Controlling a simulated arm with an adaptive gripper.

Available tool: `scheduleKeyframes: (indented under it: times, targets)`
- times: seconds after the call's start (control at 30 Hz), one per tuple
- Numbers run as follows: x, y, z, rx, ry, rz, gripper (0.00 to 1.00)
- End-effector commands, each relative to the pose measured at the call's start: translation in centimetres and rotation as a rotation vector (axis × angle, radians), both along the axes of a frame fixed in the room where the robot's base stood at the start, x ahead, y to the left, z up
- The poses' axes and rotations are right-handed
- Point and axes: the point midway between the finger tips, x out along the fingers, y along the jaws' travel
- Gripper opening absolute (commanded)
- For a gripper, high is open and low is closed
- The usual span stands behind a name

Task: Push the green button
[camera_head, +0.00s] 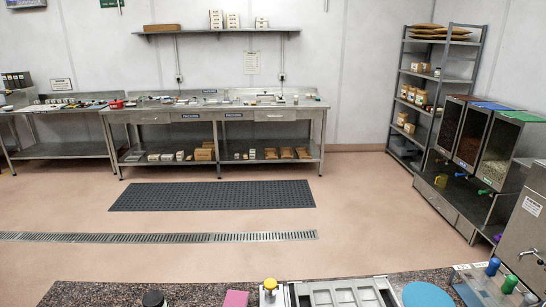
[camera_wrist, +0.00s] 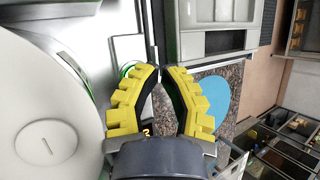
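In the wrist view a green ring (camera_wrist: 128,70) shows on a pale panel, just left of my fingertips and partly hidden by the left finger. I cannot tell for certain that it is the green button. My gripper (camera_wrist: 161,70) has yellow ribbed fingers with dark inner pads. Its tips are close together, with nothing visible held between them. I cannot tell whether it touches the panel. My gripper is not in the head view, and no green button is clear there.
A large white round body (camera_wrist: 45,140) fills the left of the wrist view. A blue disc (camera_wrist: 215,97) lies on the speckled counter (camera_wrist: 232,72) at right. In the head view the counter holds a metal tray (camera_head: 340,293), a yellow knob (camera_head: 270,285) and bottles (camera_head: 509,284).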

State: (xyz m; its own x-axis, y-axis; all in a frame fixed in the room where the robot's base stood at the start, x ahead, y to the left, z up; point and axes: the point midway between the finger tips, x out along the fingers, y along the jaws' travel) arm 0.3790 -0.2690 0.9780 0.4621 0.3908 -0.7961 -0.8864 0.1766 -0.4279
Motion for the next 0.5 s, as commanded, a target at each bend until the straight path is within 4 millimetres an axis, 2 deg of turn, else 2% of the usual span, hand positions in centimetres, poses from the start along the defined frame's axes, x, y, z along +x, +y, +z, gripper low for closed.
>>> scheduleKeyframes:
  times: [0.23, 0.5]
  targets:
    - [0.0, 0.0, 0.3, 0.000, -0.001, 0.000, 0.00]
    - [0.0, -0.1, 3.0, -0.002, -0.003, 0.000, 0.00]
